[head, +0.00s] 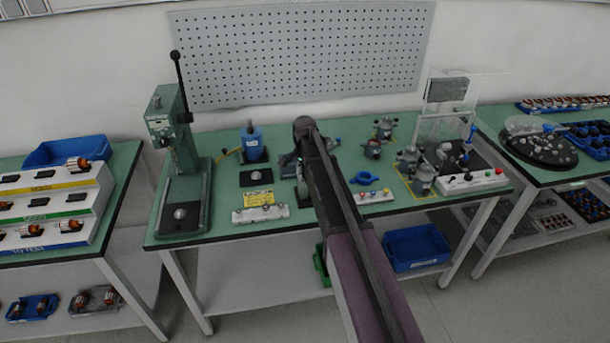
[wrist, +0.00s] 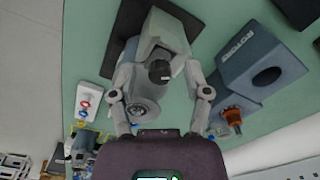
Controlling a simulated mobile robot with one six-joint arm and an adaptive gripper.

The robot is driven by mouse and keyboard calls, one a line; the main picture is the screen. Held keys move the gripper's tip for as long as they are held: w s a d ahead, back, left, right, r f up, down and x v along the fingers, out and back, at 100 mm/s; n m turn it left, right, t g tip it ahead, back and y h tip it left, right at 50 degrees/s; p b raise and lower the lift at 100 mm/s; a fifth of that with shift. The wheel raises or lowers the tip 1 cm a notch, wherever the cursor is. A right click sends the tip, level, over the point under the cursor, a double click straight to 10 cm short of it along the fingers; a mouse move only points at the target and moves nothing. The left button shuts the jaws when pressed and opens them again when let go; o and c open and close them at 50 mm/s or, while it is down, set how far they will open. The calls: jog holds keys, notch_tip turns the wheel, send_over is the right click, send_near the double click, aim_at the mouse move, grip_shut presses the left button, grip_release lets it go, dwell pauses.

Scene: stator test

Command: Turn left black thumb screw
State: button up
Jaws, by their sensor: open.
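A black thumb screw (wrist: 159,71) shows in the wrist view on a grey device (wrist: 165,35), which stands on a black pad. My gripper (wrist: 158,76) is open, with one finger on each side of the screw. I cannot tell whether the fingers touch it. In the head view my arm reaches over the middle of the green table (head: 225,182) and hides most of the grey device (head: 289,168); the screw is hidden there.
A blue device (wrist: 240,80) with an orange-brown part stands right of my gripper in the wrist view. In the head view, a green press (head: 171,130) stands left, a blue ring (head: 364,178) and button boxes (head: 374,197) right. Several grey fixtures stand farther right.

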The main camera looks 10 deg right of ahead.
grip_shut()
jog(key=shift+n, duration=3)
grip_release()
